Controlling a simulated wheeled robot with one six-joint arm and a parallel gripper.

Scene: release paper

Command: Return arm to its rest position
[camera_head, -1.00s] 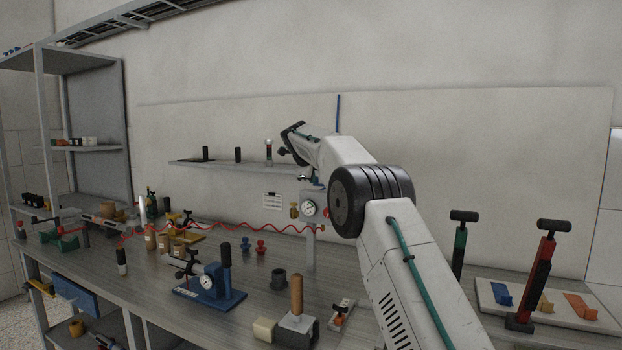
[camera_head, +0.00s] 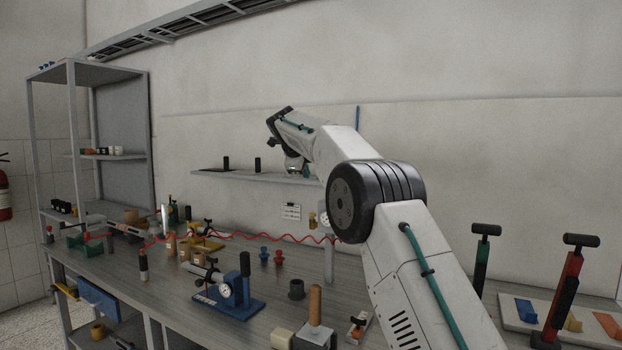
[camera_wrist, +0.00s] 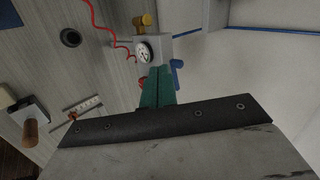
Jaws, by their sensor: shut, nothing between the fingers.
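My arm rises from the lower right of the head view, bends at the black elbow joint and reaches toward the back wall, above the bench. My gripper shows in the wrist view as two green fingers (camera_wrist: 157,87) pressed together with nothing between them. In the head view the fingers are mostly hidden by the wrist. In the wrist view the fingertips lie over a grey gauge unit with a white dial (camera_wrist: 143,52); I cannot tell how far apart they are.
A wall shelf (camera_head: 258,176) runs behind my wrist. The bench (camera_head: 180,292) holds a blue press (camera_head: 232,300), a wooden-handled tool (camera_head: 315,306) and a red coiled hose (camera_head: 285,237). Red (camera_head: 568,290) and green (camera_head: 482,262) pumps stand right of my arm. Open air surrounds the upper arm.

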